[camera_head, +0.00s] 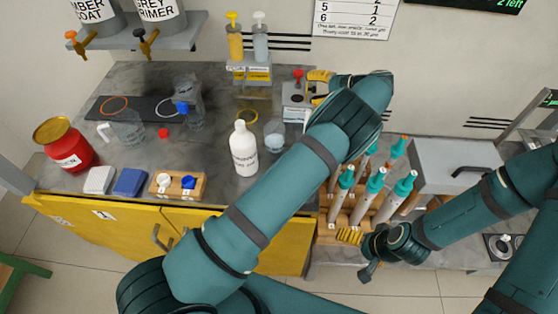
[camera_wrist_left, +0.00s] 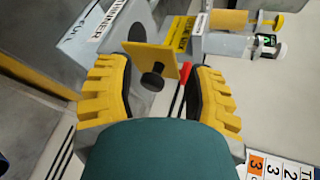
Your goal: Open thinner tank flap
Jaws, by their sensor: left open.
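A grey tank marked THINNER (camera_wrist_left: 88,42) is at the upper left of the left wrist view; in the head view a grey box (camera_head: 293,97) at the back of the bench appears to be it. A yellow plate with a black round knob (camera_wrist_left: 152,62), apparently the flap, stands out between the fingers. My left gripper (camera_wrist_left: 160,75) is open, yellow fingers on either side of the plate, no clear contact. It also shows in the head view (camera_head: 315,87), partly hidden by its own arm. My right gripper (camera_head: 354,240) is low at the front, its fingers unclear.
A red-tipped rod (camera_wrist_left: 177,88) lies close to the right finger. A stand with yellow and clear bottles (camera_head: 248,66) is left of the tank. A white bottle (camera_head: 243,148) stands near the left arm. Teal-capped tubes (camera_head: 372,185) stand in a wooden rack to the right.

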